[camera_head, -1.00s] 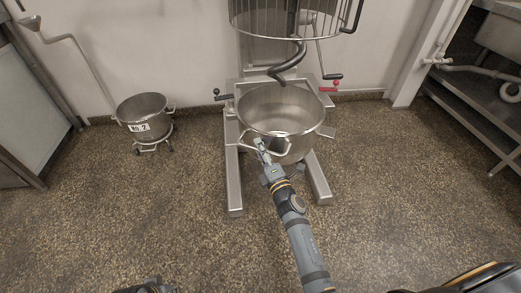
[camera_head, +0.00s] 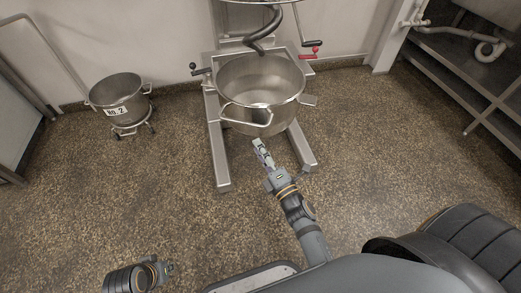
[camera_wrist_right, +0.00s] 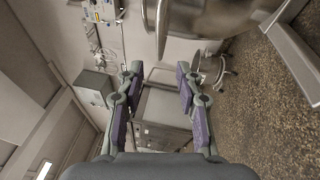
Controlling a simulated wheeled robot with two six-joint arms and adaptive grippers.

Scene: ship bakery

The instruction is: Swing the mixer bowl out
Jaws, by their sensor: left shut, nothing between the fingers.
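The steel mixer bowl (camera_head: 240,90) sits in the mixer frame in the head view, below the dough hook (camera_head: 264,24). A loop handle (camera_head: 246,122) sticks out from its near side. My right gripper (camera_head: 260,148) is just below and in front of that handle, apart from it as far as I can see. In the right wrist view its fingers (camera_wrist_right: 158,95) are spread with nothing between them, and part of the bowl (camera_wrist_right: 210,14) shows above. My left gripper (camera_head: 165,268) is shut and empty, low over the floor at the bottom left.
A lever with a black knob (camera_head: 194,67) and a red-handled lever (camera_head: 314,50) flank the bowl. The mixer legs (camera_head: 218,160) reach forward along the floor. A smaller bowl labelled No. 2 (camera_head: 118,92) stands on a wheeled dolly at left. Open floor lies between.

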